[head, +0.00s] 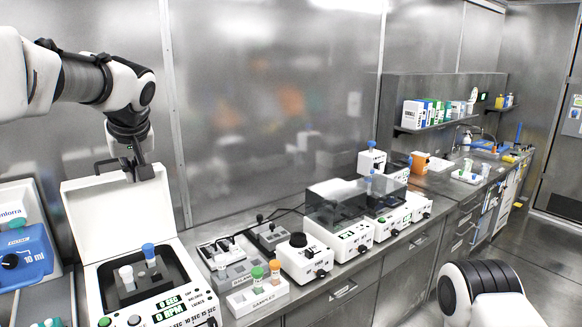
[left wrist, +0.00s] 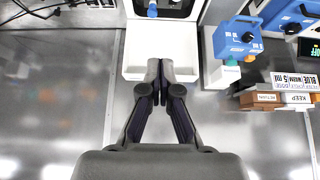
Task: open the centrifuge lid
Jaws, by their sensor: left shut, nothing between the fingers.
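The white centrifuge (head: 160,308) stands at the front left of the bench in the head view, with green displays on its front panel. Its white lid (head: 110,215) stands raised at the back, and the dark chamber with a blue-capped tube (head: 149,254) and a white-capped tube (head: 127,277) is exposed. My left gripper (head: 136,174) is shut and empty at the lid's top edge, beside its dark handle (head: 110,164). In the left wrist view the shut fingers (left wrist: 160,70) overlap the white lid (left wrist: 139,50); I cannot tell whether they touch it. My right gripper is out of view.
A blue pipette device (head: 27,258) stands left of the centrifuge. A tube rack (head: 258,292), a small white device (head: 303,257) and dark-covered instruments (head: 336,205) line the bench to the right. The metal wall (head: 270,90) rises close behind.

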